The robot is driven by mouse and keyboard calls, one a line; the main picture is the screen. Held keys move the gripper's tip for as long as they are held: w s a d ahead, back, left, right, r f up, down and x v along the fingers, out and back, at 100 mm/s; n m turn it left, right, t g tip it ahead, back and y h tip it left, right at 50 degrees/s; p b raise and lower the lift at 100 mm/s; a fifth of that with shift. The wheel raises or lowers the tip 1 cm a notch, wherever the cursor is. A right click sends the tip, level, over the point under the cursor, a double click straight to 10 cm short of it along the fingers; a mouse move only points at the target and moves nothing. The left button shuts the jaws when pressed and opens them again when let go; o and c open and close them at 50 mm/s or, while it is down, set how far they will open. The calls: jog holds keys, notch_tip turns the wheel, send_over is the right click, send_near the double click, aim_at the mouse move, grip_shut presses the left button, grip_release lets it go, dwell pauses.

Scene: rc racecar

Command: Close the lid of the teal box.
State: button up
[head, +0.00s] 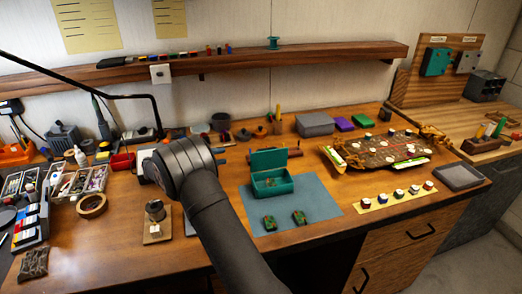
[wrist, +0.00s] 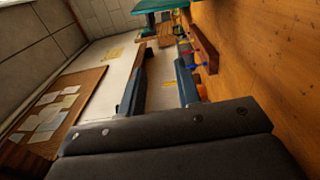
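The teal box (head: 273,186) stands on a blue-grey mat (head: 322,204) in the middle of the bench in the head view. Its lid (head: 268,158) is open, standing up at the back. Something dark and small shows inside. In the wrist view, a teal surface (wrist: 158,5) is cut off at the top edge, probably part of the box. My gripper (wrist: 158,85) is open, its two dark fingers apart with nothing between them. In the head view, my arm's dark wrist lies left of the box, apart from it, and hides the fingers.
Two small green pieces (head: 284,220) lie on the mat before the box. A model on a board (head: 375,150) and a yellow strip (head: 396,197) with several round pieces are to the right. A dark red-brown rack (wrist: 204,48) with tools stands behind the box. A shelf (head: 230,64) runs above.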

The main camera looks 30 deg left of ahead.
jog(key=x, duration=1.5)
jog(key=shift+w+d, duration=0.1)
jog(key=shift+d, duration=0.05)
jog(key=shift+c, duration=0.2)
grip_shut()
dwell(0.5)
jog(key=shift+o, duration=0.2)
grip_release()
jog(key=v, duration=1.7)
